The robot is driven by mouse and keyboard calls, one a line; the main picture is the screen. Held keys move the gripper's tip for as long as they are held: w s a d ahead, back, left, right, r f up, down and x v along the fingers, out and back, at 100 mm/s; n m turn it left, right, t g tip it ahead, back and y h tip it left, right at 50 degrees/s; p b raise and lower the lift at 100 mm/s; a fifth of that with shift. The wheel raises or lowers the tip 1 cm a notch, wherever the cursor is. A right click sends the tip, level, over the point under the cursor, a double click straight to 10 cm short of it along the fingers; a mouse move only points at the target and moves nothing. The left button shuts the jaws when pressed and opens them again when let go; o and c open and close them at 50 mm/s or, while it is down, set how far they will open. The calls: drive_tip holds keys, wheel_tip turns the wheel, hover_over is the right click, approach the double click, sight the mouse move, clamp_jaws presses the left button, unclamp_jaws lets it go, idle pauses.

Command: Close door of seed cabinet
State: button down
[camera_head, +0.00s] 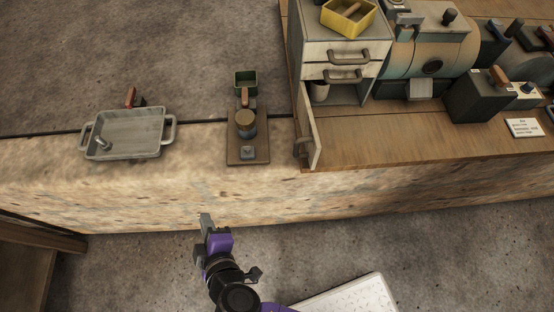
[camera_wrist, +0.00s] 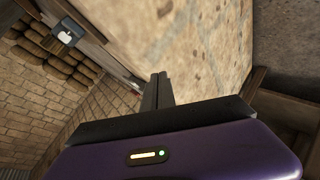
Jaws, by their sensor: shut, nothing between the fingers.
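The seed cabinet (camera_head: 294,62) stands on the wooden bench top, with two drawers above a lower compartment. Its door (camera_head: 312,137) is hinged at the left side and stands open, swung out toward the bench's front edge. A handle (camera_head: 301,147) shows on the door. A pale cup (camera_head: 319,92) sits inside the open compartment. My gripper (camera_head: 206,219) is in front of the stone bench face, low and to the left of the door, apart from it. Its fingers also show in the wrist view (camera_wrist: 157,92), shut and empty, with stone beyond them. The cabinet is not in the wrist view.
A metal tray (camera_head: 125,134) and a wooden board (camera_head: 248,155) with a round-topped item lie left of the door. A yellow box (camera_head: 348,17) sits on the cabinet. Machinery (camera_head: 430,65) stands at the right. The floor before the bench is mostly clear.

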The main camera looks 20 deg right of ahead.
drive_tip(key=s+d+r+m+t+h, duration=0.15)
drive_tip(key=d+r+m+h, duration=0.25)
drive_tip(key=d+r+h, duration=0.8)
drive_tip(key=w+d+f+h+p, duration=0.2)
drive_tip(key=w+d+f, duration=0.1)
drive_tip(key=w+d, duration=0.4)
drive_tip(key=shift+w+d+f+h, duration=0.25)
drive_tip(key=shift+d+f+h, duration=0.05)
drive_tip(key=shift+d, duration=1.35)
drive_tip(key=shift+s+d+n+t+y+p, duration=0.3)
drive_tip(key=shift+d+y+p, duration=0.1)
drive_tip(key=shift+d+p, duration=0.1)
